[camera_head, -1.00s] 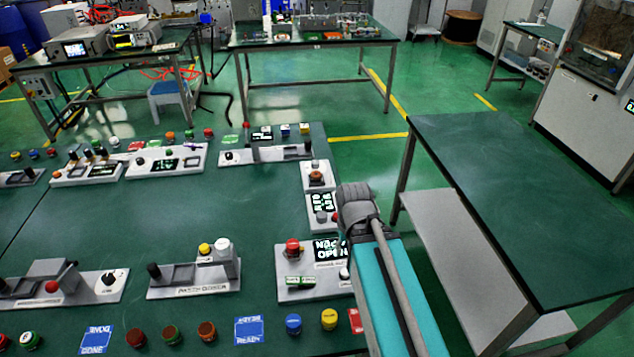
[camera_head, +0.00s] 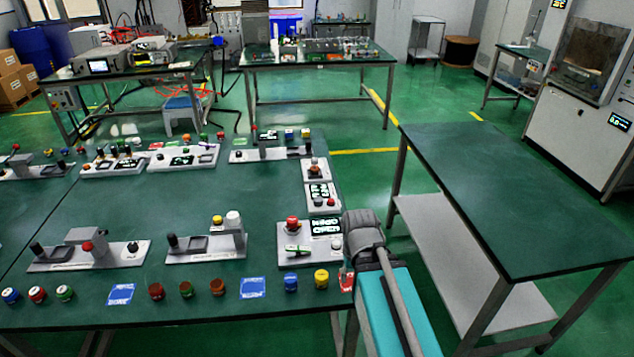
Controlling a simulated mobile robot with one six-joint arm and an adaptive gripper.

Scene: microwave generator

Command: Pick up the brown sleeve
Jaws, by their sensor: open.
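Several short round sleeves stand in a row along the near edge of the green table (camera_head: 130,215). Three look brownish: a left one (camera_head: 156,291), a middle one (camera_head: 186,289) and a right one (camera_head: 217,286). At this size I cannot tell for certain which is the brown sleeve. My gripper (camera_head: 346,270) is at the table's near right corner, to the right of these sleeves and apart from them. My own wrist and arm hide most of it. It is open, and I see nothing held in it.
Blue (camera_head: 291,282) and yellow (camera_head: 321,278) sleeves stand close to my gripper. Blue label cards (camera_head: 120,294) lie in the same row. Fixture stations (camera_head: 205,258) and a control panel (camera_head: 310,244) stand behind. An empty green table (camera_head: 510,190) is at right, across a floor gap.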

